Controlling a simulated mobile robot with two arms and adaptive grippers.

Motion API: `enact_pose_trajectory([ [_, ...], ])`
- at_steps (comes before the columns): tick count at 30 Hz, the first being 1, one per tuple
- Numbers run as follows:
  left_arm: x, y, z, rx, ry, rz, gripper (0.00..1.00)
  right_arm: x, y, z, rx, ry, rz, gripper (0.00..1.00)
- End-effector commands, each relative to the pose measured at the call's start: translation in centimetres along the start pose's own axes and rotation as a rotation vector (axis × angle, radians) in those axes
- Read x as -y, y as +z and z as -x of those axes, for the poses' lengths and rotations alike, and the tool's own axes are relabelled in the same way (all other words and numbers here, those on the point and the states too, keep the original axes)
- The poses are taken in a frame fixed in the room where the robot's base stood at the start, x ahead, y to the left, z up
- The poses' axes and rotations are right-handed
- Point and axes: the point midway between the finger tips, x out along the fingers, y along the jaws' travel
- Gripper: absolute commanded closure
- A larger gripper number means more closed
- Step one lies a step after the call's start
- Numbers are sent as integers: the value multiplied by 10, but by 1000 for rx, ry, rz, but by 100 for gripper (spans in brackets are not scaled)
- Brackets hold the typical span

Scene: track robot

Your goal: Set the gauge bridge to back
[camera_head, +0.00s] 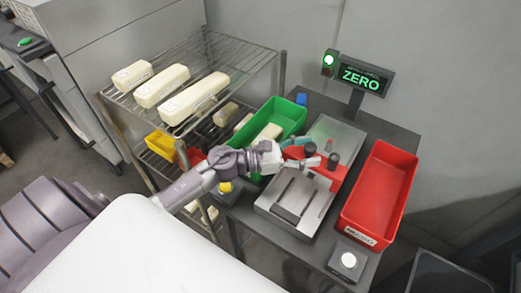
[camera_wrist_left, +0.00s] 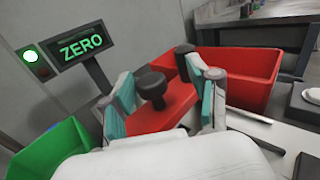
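The gauge bridge (camera_head: 331,174) is a red piece lying across a grey metal gauge bed (camera_head: 290,200), around the bed's middle, with black knobs on top. It shows red in the left wrist view (camera_wrist_left: 165,114). My left gripper (camera_head: 304,153) is over the bridge's left part, its teal-padded fingers apart. In the left wrist view, one black knob (camera_wrist_left: 152,86) appears between the open fingers (camera_wrist_left: 162,100), with a gap to the right finger. Contact with the left finger cannot be told. Another black knob (camera_head: 333,161) stands to the right. My right gripper is out of view.
A green bin (camera_head: 287,118) is left of the gauge and a red bin (camera_head: 400,176) right of it. A display reading ZERO (camera_head: 362,79) with a lit green lamp (camera_head: 329,60) stands behind. A wire rack (camera_head: 215,50) holds pale bars. A white button (camera_head: 348,260) is in front.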

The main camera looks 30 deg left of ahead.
Motion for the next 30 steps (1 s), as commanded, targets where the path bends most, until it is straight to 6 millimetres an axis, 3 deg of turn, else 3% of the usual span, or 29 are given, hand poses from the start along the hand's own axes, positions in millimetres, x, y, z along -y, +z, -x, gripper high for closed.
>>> enact_pose_trajectory([
  [1, -3, -7, 13, -4, 3, -5, 41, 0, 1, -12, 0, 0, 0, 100],
  [15, -3, -5, 97, -3, 4, -5, 41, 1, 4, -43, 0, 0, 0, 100],
  [21, -4, -2, 112, -1, 4, -5, 41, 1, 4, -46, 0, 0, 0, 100],
  [30, -4, -1, 114, 0, 3, -5, 41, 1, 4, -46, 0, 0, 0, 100],
])
